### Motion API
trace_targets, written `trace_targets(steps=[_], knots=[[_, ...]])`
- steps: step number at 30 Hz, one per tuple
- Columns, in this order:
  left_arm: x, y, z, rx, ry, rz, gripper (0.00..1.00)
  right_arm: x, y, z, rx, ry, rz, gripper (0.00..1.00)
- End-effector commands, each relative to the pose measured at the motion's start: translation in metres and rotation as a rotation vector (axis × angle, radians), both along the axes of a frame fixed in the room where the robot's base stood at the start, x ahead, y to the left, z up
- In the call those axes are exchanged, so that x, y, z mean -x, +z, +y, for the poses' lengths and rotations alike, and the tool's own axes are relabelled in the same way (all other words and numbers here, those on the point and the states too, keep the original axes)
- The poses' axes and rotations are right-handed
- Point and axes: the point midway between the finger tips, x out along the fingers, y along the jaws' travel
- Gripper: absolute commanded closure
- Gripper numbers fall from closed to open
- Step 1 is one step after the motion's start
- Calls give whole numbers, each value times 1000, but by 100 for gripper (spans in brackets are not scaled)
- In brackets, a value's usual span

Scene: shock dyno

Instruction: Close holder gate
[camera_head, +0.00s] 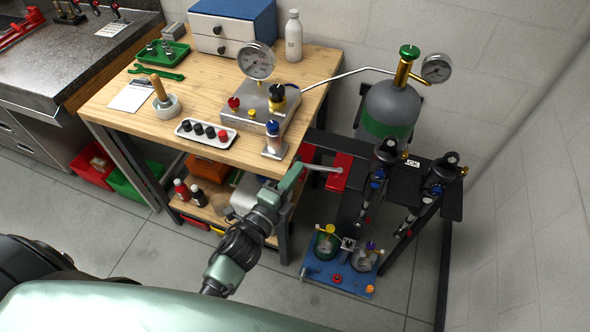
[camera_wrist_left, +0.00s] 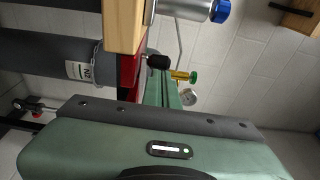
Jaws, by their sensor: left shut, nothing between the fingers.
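Red holder parts, which look like the holder gate (camera_head: 341,180), sit at the left end of the black stand beside the bench; I cannot tell exactly how far the gate is swung. A thin silver lever with a round end (camera_head: 338,170) crosses in front of the red. My left gripper (camera_head: 299,168) is shut and empty, just left of the red parts, near the bench's right corner; I cannot tell whether it touches. In the left wrist view, a red plate (camera_wrist_left: 129,66) and a black knob (camera_wrist_left: 158,62) show beyond the green gripper body. My right gripper is not in view.
The wooden bench (camera_head: 215,130) carries a gauge block (camera_head: 262,112) and a blue-topped cylinder (camera_head: 273,140) close to my arm. A grey-green gas bottle (camera_head: 390,108) and shock units (camera_head: 380,170) stand right. A blue base (camera_head: 335,275) with small pots is below.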

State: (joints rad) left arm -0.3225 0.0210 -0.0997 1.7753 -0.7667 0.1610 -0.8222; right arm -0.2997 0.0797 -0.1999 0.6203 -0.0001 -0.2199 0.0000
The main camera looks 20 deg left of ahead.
Motion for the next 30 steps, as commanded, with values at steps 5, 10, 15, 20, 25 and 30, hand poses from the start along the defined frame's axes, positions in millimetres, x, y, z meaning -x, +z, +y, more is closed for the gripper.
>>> trace_targets(steps=[5, 10, 15, 20, 25, 30], knots=[[0, 0, 0, 0, 0, 0, 100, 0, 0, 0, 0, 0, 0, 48], [-4, 2, 1, -4, -34, -4, 100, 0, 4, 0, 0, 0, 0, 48], [-12, 2, 6, -5, -94, -3, 100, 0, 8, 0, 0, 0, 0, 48], [-20, 0, 9, 0, -96, -1, 100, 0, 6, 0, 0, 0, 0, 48], [-20, 0, 9, 0, -94, 0, 100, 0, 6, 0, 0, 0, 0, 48], [-20, 0, 9, 0, -95, -1, 100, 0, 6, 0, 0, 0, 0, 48]])
